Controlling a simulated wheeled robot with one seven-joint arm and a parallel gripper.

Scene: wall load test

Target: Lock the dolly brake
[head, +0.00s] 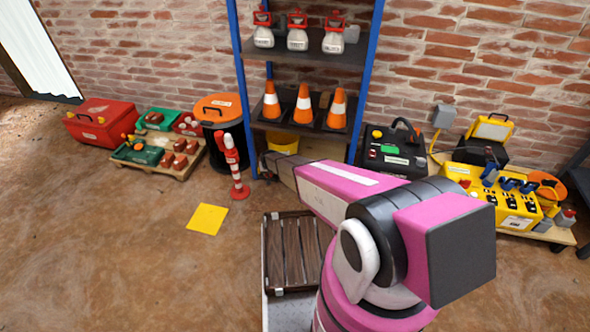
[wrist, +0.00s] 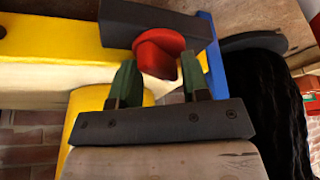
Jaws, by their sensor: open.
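My gripper (wrist: 159,66) is open in the wrist view, with its two dark green fingers spread apart. A rounded red knob (wrist: 158,50) shows between and just beyond the fingertips, against a dark bar (wrist: 125,24). I cannot tell whether the fingers touch the knob, or for sure that it is the dolly brake. A yellow body with a pale side (wrist: 45,45) lies behind it. In the head view my pink arm reaches toward the shelf's lower left, where a yellow object (head: 282,138) shows in part. The fingers and the knob cannot be made out there.
A blue-posted shelf (head: 307,48) holds lamps and orange cones. A black bin with an orange lid (head: 219,108) and a red-and-white post (head: 236,165) stand left of it. A slatted wooden top (head: 290,265) is near my arm. The floor at left is mostly clear.

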